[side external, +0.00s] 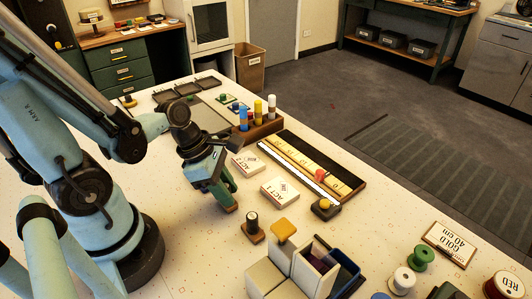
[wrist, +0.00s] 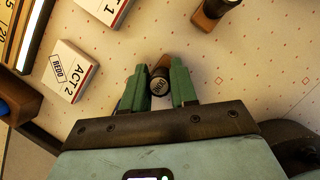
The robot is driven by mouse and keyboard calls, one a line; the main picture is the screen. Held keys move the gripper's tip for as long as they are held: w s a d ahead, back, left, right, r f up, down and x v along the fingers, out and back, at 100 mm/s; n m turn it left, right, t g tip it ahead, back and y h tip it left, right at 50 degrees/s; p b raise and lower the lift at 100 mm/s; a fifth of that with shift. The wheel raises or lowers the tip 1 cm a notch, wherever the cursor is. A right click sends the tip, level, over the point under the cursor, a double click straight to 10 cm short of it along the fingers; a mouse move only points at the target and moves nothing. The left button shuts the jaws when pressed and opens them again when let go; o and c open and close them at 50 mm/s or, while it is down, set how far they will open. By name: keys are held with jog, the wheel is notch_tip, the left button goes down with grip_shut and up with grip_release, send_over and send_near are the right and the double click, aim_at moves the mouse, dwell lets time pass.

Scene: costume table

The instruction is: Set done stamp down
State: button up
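My gripper (side external: 227,203) points down over the pale table. In the wrist view its two green fingers (wrist: 161,88) stand on either side of a stamp (wrist: 160,84) with a dark round top and a brown base, and appear closed on it. In the side view the fingers hide most of this stamp; only brown shows at the tips. Whether its base touches the table is unclear. Another dark-knobbed stamp (side external: 252,227) stands upright on a wooden base nearer the camera; it is partly in the wrist view (wrist: 212,10).
An ACT 2 card (wrist: 74,70), marked REDO, and an ACT 1 card (side external: 281,191) lie beside my gripper. A long dark ruler tray (side external: 345,188) and a marker holder (side external: 262,131) lie beyond. Open bins (side external: 316,268) stand at the front. Table around the stamp is bare.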

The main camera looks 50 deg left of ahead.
jog(key=o, duration=0.4)
jog(key=shift+r, duration=0.15)
jog(key=shift+v, duration=5.95)
jog(key=w+d+m+t+y, duration=0.1)
jog(key=w+m, duration=0.3)
jog(key=m, duration=0.9)
jog(key=w+d+m+t+y, duration=0.1)
jog(key=w+m, duration=0.4)
jog(key=m, duration=0.9)
jog(key=shift+w+r+t+y, duration=0.15)
jog(key=shift+r+t+y, duration=0.1)
jog(key=shift+t+y, duration=0.5)
